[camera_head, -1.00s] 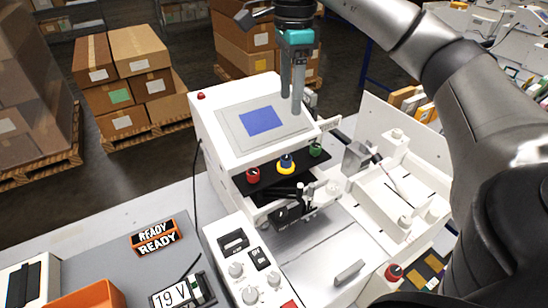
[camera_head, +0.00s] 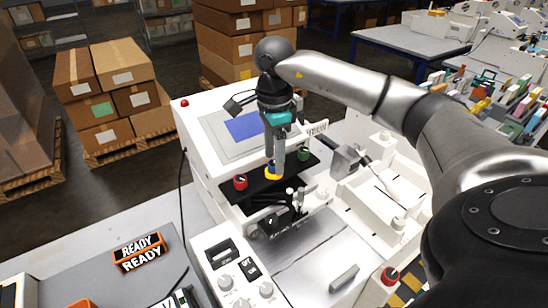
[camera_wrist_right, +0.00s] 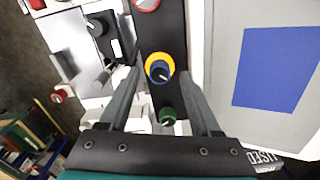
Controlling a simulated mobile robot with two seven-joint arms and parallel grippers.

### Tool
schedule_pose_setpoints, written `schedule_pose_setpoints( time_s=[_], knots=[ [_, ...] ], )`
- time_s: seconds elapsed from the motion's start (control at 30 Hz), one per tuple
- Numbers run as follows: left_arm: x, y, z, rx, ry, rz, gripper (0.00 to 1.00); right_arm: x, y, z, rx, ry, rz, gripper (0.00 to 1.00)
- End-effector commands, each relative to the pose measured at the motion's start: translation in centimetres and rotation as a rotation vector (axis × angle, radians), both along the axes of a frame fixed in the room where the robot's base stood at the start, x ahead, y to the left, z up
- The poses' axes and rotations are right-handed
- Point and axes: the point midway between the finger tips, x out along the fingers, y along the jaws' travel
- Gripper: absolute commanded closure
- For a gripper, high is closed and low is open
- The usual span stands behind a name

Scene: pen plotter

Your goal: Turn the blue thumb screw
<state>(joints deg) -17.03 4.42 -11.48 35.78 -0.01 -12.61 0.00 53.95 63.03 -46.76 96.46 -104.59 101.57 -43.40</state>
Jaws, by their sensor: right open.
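The blue thumb screw (camera_wrist_right: 159,71) sits in a yellow ring on a black strip, with a pale line across its top in the right wrist view. In the head view my right gripper hides most of it, and its yellow ring (camera_head: 272,177) shows below the fingers. My right gripper (camera_head: 275,168) points down at the screw. In the right wrist view its open fingers (camera_wrist_right: 160,77) lie on either side of the screw, with gaps visible. Whether the tips reach screw height is unclear. My left gripper is out of view.
A red knob (camera_head: 240,182) and a green knob (camera_head: 304,154) flank the screw on the same black strip (camera_head: 262,190). The white plotter housing with a blue panel (camera_head: 243,128) rises behind. A control box (camera_head: 228,268) stands in front.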

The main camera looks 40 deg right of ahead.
Motion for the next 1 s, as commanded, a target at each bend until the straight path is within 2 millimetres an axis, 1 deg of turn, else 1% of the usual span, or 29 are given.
schedule_pose_setpoints(
  time_s=[0.03,0.13,0.4,0.47,0.9,1.0],
  knots=[
    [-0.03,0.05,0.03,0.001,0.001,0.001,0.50,-0.05,0.01,-0.47,0.000,0.002,0.000,0.36],
    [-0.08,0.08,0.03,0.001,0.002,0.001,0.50,-0.02,0.02,-0.93,0.001,0.001,0.000,0.36],
    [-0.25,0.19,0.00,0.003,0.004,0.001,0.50,-0.01,0.03,-1.06,0.001,0.001,0.000,0.36],
    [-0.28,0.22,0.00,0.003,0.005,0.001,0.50,-0.01,0.03,-1.05,0.001,0.001,0.000,0.41],
    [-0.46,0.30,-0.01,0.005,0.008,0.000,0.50,-0.01,0.03,-1.02,0.001,0.001,0.000,0.91],
    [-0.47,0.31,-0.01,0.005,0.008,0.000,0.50,-0.01,0.03,-1.01,0.001,0.001,0.000,1.00]
  ],
)
